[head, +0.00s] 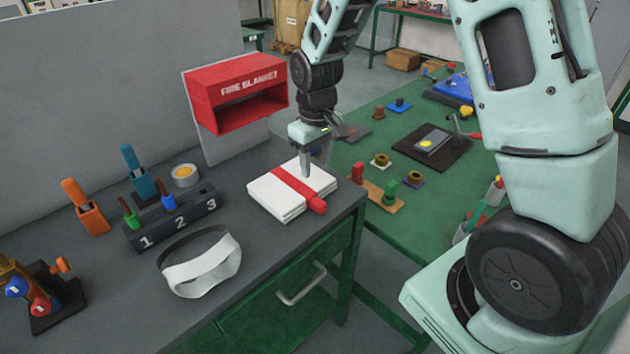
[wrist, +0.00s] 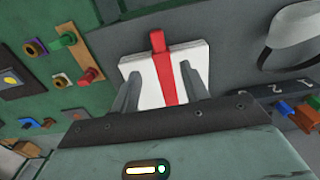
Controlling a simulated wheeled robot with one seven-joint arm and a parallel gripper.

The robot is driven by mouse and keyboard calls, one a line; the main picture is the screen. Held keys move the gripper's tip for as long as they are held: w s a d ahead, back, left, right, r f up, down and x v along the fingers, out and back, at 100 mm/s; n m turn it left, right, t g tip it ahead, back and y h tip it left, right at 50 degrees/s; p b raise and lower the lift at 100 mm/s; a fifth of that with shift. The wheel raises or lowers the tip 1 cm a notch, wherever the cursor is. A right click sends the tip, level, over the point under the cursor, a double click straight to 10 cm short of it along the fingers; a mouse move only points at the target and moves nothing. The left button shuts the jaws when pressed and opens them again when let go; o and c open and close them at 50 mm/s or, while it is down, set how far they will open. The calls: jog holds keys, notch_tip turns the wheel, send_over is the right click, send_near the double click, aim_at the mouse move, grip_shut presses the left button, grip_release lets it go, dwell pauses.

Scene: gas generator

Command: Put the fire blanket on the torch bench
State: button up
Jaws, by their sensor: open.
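The fire blanket (head: 268,203) is a folded white pack with a red strap ending in a red tab. It lies flat on the dark grey bench (head: 235,318) near its right edge. My gripper (head: 312,170) points down at the blanket from above. In the wrist view my gripper (wrist: 160,82) is open, its fingers on either side of the red strap, with the white pack (wrist: 148,86) beneath. I cannot tell whether the fingertips touch it. A green-topped bench (head: 345,158) stands to the right; no label shows which bench is the torch bench.
An empty red FIRE BLANKET box (head: 238,92) is on an upright panel behind. A numbered rack (head: 172,220), a white visor (head: 203,270) and an orange holder (head: 85,207) stand left. Small fittings and a dark mat (head: 430,148) occupy parts of the green bench.

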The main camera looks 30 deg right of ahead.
jog(key=s+a+r+n+y, duration=0.1)
jog(key=s+a+r+n, duration=0.1)
jog(key=s+a+r, duration=0.35)
jog(key=s+a+r+n, duration=0.1)
jog(key=s+a+r, duration=0.1)
jog(key=s+a, duration=0.6)
jog(key=s+a+r+n, duration=0.2)
jog(key=s+a, duration=0.2)
jog(key=s, duration=0.7)
jog(key=shift+s+a, duration=0.2)
jog(key=shift+s, duration=0.2)
